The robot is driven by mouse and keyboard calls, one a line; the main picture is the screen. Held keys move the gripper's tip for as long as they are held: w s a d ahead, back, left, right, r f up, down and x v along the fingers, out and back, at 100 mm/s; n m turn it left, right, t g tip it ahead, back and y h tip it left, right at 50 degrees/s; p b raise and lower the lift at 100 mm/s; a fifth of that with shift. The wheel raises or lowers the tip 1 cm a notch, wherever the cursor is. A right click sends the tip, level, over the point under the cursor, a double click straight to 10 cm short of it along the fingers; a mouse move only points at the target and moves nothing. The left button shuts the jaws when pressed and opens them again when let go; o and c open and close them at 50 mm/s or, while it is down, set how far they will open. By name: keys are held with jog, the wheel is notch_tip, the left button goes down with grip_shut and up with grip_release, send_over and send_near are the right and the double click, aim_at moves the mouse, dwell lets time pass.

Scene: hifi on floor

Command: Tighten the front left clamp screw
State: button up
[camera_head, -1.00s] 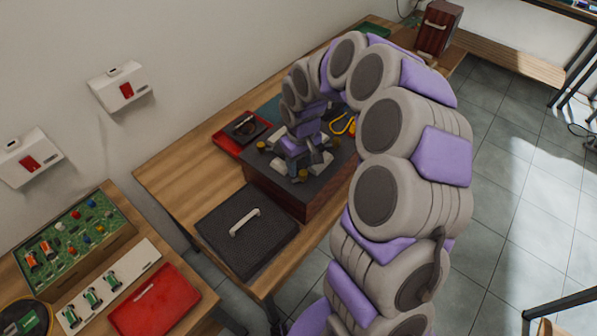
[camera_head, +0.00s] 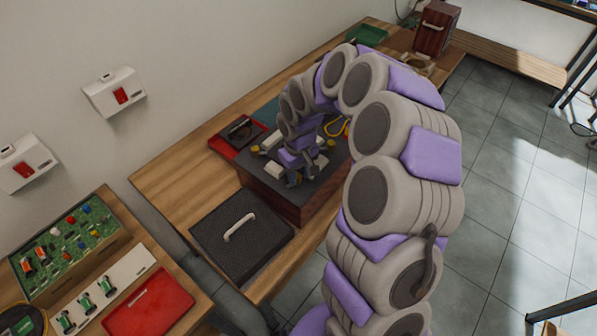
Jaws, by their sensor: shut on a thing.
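The hifi is a dark box with wooden sides (camera_head: 275,196) on the wooden workbench, its grey top carrying pale blocks and small yellow clamp screws. One yellow screw (camera_head: 255,149) shows at the left, and another (camera_head: 331,144) at the right behind the gripper. My gripper (camera_head: 294,180) points down at the box's near edge, shut on the near clamp screw, which its fingers hide. Whether this is the front left one I cannot tell from the picture alone. A yellow looped part (camera_head: 337,127) lies on the far side, partly behind my arm.
A black panel with a pale handle (camera_head: 240,243) lies left of the box. A red tray (camera_head: 236,136) is behind it. A second bench at lower left holds a circuit board (camera_head: 65,247) and a red case (camera_head: 150,303). Floor (camera_head: 500,170) is clear at right.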

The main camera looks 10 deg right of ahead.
jog(key=shift+w+a, duration=0.1)
jog(key=shift+a, duration=0.2)
grip_shut()
jog(key=shift+d, duration=0.15)
jog(key=shift+w+r+m, duration=0.1)
jog(key=shift+m, duration=0.3)
dwell(0.5)
jog(key=m+p, duration=0.2)
jog(key=m, duration=0.2)
jog(key=shift+m, duration=0.4)
jog(key=m+p, duration=0.2)
jog(key=m, duration=0.3)
jog(key=shift+p, duration=0.3)
jog(key=m+p, duration=0.3)
jog(key=m, duration=0.3)
jog(key=shift+m+p, duration=1.7)
jog(key=shift+m, duration=0.9)
